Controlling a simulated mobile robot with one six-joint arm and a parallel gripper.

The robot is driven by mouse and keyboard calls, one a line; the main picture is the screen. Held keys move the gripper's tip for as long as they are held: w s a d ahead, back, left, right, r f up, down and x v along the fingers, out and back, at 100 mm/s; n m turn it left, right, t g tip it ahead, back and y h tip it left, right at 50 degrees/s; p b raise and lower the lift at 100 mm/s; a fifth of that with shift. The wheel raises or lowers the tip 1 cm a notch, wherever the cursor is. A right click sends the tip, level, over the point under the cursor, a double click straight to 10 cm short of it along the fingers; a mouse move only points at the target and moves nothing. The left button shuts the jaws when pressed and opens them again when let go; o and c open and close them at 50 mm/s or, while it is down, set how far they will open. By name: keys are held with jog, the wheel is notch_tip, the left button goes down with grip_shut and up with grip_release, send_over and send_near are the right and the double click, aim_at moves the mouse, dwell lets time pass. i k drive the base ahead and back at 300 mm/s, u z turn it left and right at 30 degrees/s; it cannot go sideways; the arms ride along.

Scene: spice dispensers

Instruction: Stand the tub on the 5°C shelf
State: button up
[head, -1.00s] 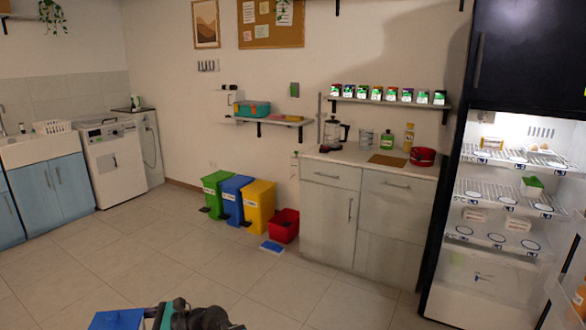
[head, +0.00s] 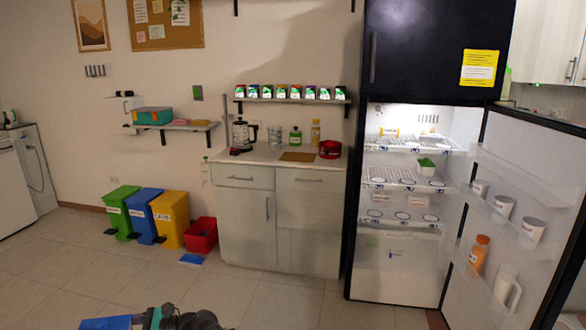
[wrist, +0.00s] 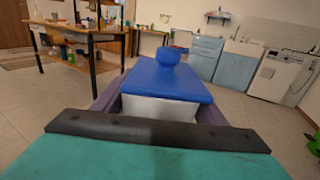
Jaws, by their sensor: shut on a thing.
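The tub (wrist: 165,82) is white with a blue lid and round blue knob. In the wrist view it sits between the fingers of my gripper (wrist: 160,108), which is shut on it. In the head view only the tub's blue top (head: 106,323) shows, at the bottom edge beside my gripper (head: 150,319). The open, lit fridge (head: 355,210) stands at the right, well away from the tub. Its middle shelf (head: 385,184) has round pads and a small green-topped white container (head: 427,167). The shelf labels are too small to read surely now.
The fridge door (head: 545,170) stands open to the right, with several containers in its racks. A counter (head: 245,210) stands left of the fridge. Bins (head: 170,220) and a red box (head: 201,236) stand farther left.

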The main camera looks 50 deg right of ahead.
aim_at(389, 178)
jog(key=z, duration=0.1)
jog(key=k, duration=0.2)
jog(key=z, duration=1.05)
jog(key=i, duration=1.7)
jog(key=z, duration=0.25)
